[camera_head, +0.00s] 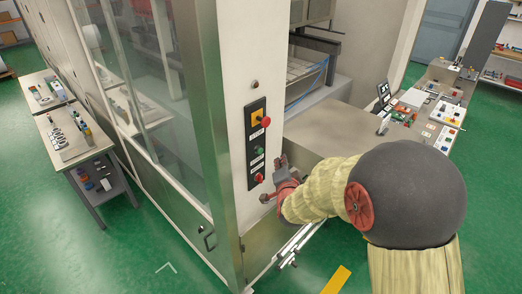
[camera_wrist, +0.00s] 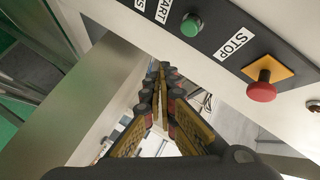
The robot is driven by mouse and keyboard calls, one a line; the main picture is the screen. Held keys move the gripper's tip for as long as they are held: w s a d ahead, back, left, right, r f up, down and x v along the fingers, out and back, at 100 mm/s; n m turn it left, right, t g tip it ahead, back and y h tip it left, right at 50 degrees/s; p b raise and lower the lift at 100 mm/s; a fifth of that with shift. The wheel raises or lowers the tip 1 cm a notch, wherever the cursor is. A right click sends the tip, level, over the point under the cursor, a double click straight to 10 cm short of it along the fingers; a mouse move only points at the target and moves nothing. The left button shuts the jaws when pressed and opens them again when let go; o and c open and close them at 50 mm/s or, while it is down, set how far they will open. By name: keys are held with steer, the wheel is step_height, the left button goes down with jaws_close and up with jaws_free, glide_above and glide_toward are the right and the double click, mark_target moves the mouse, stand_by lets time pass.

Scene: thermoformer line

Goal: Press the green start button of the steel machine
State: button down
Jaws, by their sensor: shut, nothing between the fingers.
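The steel machine (camera_head: 212,120) stands in the middle of the head view, with a dark button panel (camera_head: 248,140) on its pale front post. The green start button (camera_head: 261,150) sits mid-panel, below a red mushroom button (camera_head: 265,121) on a yellow plate and above another red button (camera_head: 259,178). In the wrist view the green button (camera_wrist: 191,25) is at the top, beside the START label (camera_wrist: 163,10). My gripper (camera_head: 281,163) is just right of the panel's lower part. Its shut, empty fingers (camera_wrist: 160,72) appear apart from the green button.
In the wrist view the red mushroom button (camera_wrist: 262,90) is right of the green one, near the STOP label. A workbench (camera_head: 90,150) stands left of the machine. A cluttered table (camera_head: 437,120) is at the right. Green floor (camera_head: 130,240) is open in front.

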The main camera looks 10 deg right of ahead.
mark_target(260, 151)
steer(key=shift+w+a, duration=0.8)
steer(key=shift+w, duration=0.3)
steer(key=shift+w+a, duration=0.8)
steer(key=shift+w, duration=0.25)
steer(key=shift+w+a+b, duration=0.15)
steer(key=shift+w+b, duration=0.05)
steer(key=shift+b, duration=0.3)
steer(key=shift+w+a, duration=0.1)
steer(key=shift+w, duration=0.05)
steer(key=shift+w+a+b, duration=0.3)
steer(key=shift+w+b, duration=0.1)
steer(key=shift+b, duration=0.1)
stand_by(0.5)
steer(key=shift+s+d+b, duration=0.55)
steer(key=shift+s+b, duration=0.15)
steer(key=shift+s, duration=0.05)
steer(key=shift+d, duration=0.1)
